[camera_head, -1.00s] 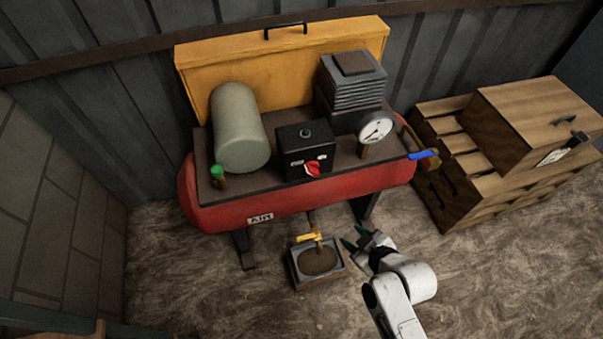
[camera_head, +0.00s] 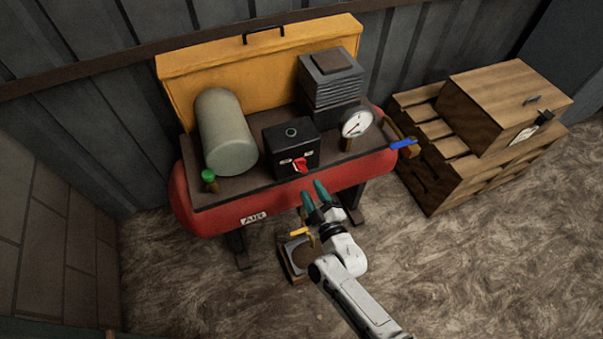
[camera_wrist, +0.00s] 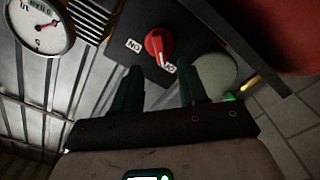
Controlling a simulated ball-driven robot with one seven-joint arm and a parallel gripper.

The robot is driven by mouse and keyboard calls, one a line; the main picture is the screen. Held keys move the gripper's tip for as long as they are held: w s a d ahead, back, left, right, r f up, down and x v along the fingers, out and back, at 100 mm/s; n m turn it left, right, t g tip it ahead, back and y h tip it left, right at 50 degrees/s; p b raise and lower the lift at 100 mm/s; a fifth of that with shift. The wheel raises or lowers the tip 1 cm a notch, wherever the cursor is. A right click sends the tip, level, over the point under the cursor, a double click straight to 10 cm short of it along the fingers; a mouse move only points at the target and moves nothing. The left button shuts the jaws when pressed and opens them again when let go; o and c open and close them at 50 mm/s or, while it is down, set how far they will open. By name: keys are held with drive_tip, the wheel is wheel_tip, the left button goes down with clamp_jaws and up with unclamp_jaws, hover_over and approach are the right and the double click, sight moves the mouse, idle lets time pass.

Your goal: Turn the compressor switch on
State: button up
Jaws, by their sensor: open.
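The compressor switch is a red knob (camera_head: 301,165) on the front of a black box (camera_head: 283,146) on the red compressor (camera_head: 350,175). In the wrist view the red knob (camera_wrist: 157,45) sits between an ON label (camera_wrist: 134,45) and an OFF label (camera_wrist: 170,67). One end of the knob lies toward OFF. My gripper (camera_head: 314,190) is open and empty, just in front of and below the knob, apart from it. In the wrist view its two green fingers (camera_wrist: 160,78) point toward the knob, one on each side below it.
A pressure gauge (camera_head: 357,123) and a blue-handled valve (camera_head: 403,144) are right of the box. A grey-green cylinder (camera_head: 226,132) and green cap (camera_head: 208,175) are left. A yellow-handled drain tray (camera_head: 287,262) is on the floor below my arm. Wooden crates (camera_head: 480,125) stand right.

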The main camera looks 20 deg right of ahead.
sight(302, 172)
drive_tip(key=w+b, duration=0.2)
drive_tip(key=w, duration=0.4)
drive_tip(key=shift+f, duration=0.15)
drive_tip(key=shift+w+b, duration=0.35)
drive_tip(key=shift+w, duration=0.45)
clamp_jaws()
